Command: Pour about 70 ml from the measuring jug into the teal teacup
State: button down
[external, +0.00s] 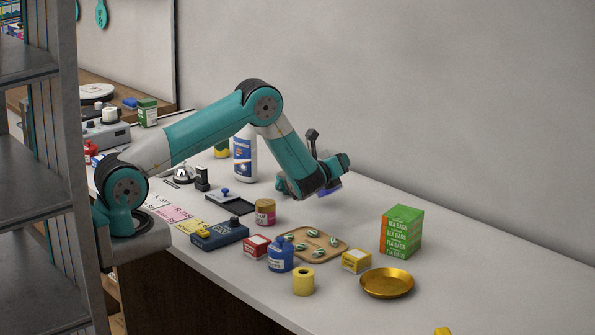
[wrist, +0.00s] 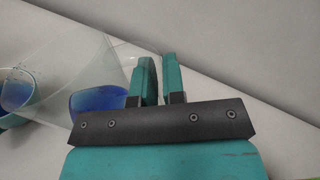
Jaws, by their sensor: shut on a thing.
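The measuring jug (wrist: 75,55) is clear and fills the left of the wrist view, strongly tilted, with blue liquid (wrist: 97,103) low in its near end. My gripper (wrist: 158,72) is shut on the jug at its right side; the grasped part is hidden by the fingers. The teal teacup (wrist: 5,122) is at the left edge, partly out of frame and partly behind the clear jug, with blue inside it. I cannot make out a falling stream. In the external view my gripper (external: 328,182) is above the counter, a bit of blue-purple showing beside it; the teacup cannot be made out there.
On the counter nearby stand a white bottle (external: 244,158), a brown-pink jar (external: 265,212), a wooden tray (external: 336,243) with striped pieces, a blue bottle (external: 280,255), a green tea box (external: 401,231) and a gold dish (external: 387,283). The wall is close behind; the right counter is mostly clear.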

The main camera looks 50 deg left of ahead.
jog(key=shift+w+d+f+m, duration=0.15)
jog(key=shift+d+m, duration=0.15)
jog(key=shift+d, duration=0.15)
jog(key=d+f+m, duration=0.2)
jog(key=m, duration=0.1)
jog(key=d+f+m, duration=0.1)
jog(key=shift+w+d+f+p, duration=0.15)
jog(key=shift+w+d+p, duration=0.15)
jog(key=shift+w+d, duration=0.05)
jog(key=shift+w+d+f+m, duration=0.1)
jog(key=shift+d+f+m, duration=0.45)
jog(key=shift+m, duration=0.45)
jog(key=shift+a, duration=0.15)
dwell(0.3)
